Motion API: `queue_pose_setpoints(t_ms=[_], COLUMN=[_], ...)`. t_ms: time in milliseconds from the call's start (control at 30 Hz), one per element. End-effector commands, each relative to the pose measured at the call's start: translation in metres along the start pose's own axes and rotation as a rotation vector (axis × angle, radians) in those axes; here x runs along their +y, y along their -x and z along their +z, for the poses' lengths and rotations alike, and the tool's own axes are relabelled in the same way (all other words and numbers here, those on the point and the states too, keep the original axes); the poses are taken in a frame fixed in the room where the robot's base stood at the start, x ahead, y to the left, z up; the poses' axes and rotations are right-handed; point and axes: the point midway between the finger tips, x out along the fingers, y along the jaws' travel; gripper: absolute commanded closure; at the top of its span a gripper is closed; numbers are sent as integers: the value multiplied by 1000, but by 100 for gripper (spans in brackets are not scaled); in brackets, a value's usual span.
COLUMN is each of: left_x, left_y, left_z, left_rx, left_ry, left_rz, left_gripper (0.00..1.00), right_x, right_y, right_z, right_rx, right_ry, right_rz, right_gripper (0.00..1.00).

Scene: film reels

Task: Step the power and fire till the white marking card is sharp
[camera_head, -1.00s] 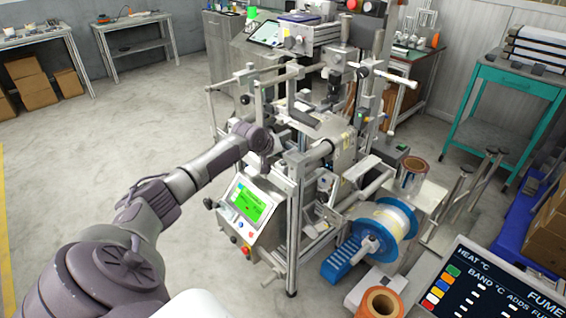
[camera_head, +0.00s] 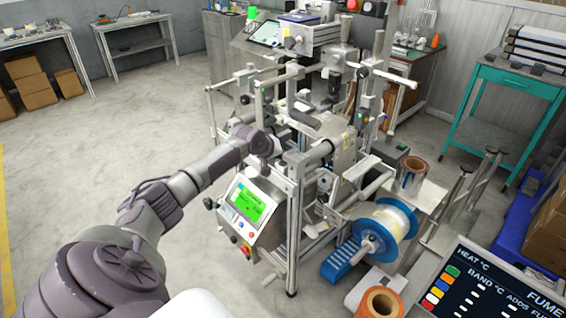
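My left arm reaches in from the lower left to the machine frame. Its wrist end, where my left gripper (camera_head: 272,146) would be, is beside the upper front rail. The fingers are too small and too mixed with the machine parts to read. A control panel with a lit green screen (camera_head: 250,203) and several small buttons is on the front of the machine, below and left of the wrist. The screen's text is too small to read. I cannot make out the white marking card. My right gripper is not in view.
A blue-flanged reel (camera_head: 408,217) and an orange-brown roll (camera_head: 381,303) are right of the machine. A dark sign (camera_head: 500,285) reading HEAT, BAND and FUME is at the lower right. A teal table (camera_head: 510,85) stands at the back right. The floor at left is clear.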

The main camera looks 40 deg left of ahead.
Motion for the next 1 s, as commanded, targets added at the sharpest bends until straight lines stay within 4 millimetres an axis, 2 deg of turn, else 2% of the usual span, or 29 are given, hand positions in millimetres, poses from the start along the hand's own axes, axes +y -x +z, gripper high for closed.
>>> queue_pose_setpoints(t_ms=[1000], left_x=[-4], left_y=[-7], left_z=[5], left_rx=[-1], left_ry=[0], left_rz=[0], left_gripper=[100], right_x=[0], right_y=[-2], right_z=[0], right_rx=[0], right_ry=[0], right_rz=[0], right_gripper=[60])
